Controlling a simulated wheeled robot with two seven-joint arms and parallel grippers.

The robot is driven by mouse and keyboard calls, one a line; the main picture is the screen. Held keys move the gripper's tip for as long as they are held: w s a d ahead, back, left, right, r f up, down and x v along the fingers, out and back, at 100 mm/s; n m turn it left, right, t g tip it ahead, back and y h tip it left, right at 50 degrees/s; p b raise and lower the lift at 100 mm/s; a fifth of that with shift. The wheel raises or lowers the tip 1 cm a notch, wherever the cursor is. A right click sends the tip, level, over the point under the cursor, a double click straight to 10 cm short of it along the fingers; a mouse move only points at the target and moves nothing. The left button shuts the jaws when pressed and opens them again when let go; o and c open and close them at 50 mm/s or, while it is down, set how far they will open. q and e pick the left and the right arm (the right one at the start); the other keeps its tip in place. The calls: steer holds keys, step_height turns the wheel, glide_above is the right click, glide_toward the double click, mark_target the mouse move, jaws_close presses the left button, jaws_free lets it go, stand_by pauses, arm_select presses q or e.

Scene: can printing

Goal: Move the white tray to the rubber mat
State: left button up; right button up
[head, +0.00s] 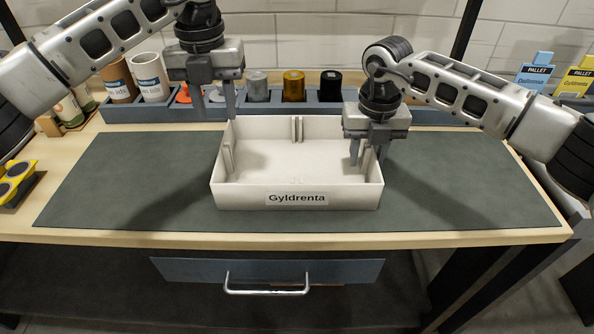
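The white tray (297,197) is an open, empty box with a "Gyldrenta" label on its front wall. It appears to rest level on the dark grey-green rubber mat (120,190), near the middle. My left gripper (215,108) is open, fingers apart, above and behind the tray's back left corner. My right gripper (369,152) is open at the tray's right wall. One finger shows inside the tray, the other near the wall's outer side; whether either touches it cannot be told.
A blue-grey rack behind the mat holds a grey cup (257,88), an amber cup (293,87) and a black cup (331,86). Labelled cans (151,78) stand at back left. Yellow parts (15,178) sit at the left edge. Mat is clear on both sides of the tray.

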step_height(320, 180, up, 11)
steer(key=shift+r, duration=0.2)
stand_by(0.6)
